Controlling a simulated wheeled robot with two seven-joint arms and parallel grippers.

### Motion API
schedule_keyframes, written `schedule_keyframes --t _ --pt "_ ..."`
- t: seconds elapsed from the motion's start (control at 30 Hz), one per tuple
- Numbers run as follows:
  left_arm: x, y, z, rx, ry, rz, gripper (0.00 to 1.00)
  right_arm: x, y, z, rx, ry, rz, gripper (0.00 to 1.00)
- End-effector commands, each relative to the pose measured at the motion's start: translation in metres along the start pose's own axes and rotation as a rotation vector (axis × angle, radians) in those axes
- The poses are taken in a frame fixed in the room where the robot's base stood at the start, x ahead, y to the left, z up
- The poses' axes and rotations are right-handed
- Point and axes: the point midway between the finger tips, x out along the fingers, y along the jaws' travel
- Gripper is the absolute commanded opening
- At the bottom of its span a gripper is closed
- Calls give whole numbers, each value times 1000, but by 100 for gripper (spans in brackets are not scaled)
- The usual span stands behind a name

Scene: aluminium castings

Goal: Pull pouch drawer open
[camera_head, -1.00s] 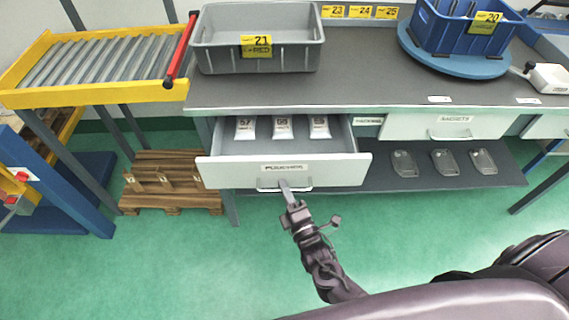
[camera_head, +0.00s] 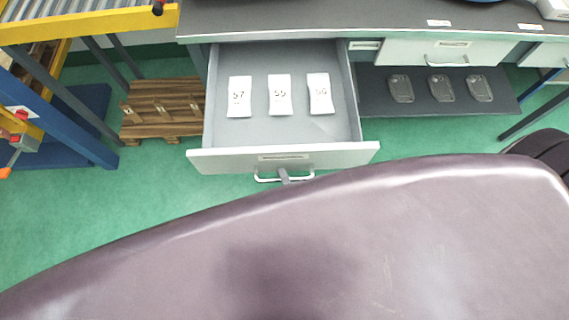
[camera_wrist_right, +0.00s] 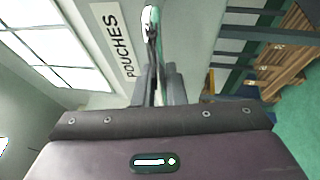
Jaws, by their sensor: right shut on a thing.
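The pouch drawer (camera_head: 230,160) stands well out from under the grey workbench. Three white pouches lie in it, marked with numbers: a left one (camera_head: 239,97), a middle one (camera_head: 280,95) and a right one (camera_head: 320,94). My right gripper (camera_head: 285,176) is at the drawer's handle (camera_head: 262,179), mostly hidden behind my own arm. In the right wrist view the gripper (camera_wrist_right: 158,85) is shut on the handle (camera_wrist_right: 149,22), beside the "POUCHES" label (camera_wrist_right: 116,45). My left gripper is not in view.
A closed drawer (camera_head: 455,51) is to the right. Several clear parts (camera_head: 441,88) lie on the lower shelf (camera_head: 375,100). A wooden pallet (camera_head: 163,105) and a blue-framed stand (camera_head: 60,125) are at the left. Green floor is free in front of the left side.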

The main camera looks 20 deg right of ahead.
Motion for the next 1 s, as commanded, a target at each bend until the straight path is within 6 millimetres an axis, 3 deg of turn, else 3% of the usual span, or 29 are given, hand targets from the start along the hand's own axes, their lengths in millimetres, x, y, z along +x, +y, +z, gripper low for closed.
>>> schedule_keyframes --t 0.37,0.4,0.53,0.83,1.0 --pt "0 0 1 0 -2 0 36 -2 0 0 -1 -1 -2 0" --pt "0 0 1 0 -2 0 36 -2 0 0 -1 -1 -2 16" --pt "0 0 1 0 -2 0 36 -1 0 0 -1 -1 -2 32" --pt "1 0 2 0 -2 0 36 -4 -1 0 -1 0 -1 32" --pt "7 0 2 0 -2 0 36 -26 -3 -1 0 1 -5 32"
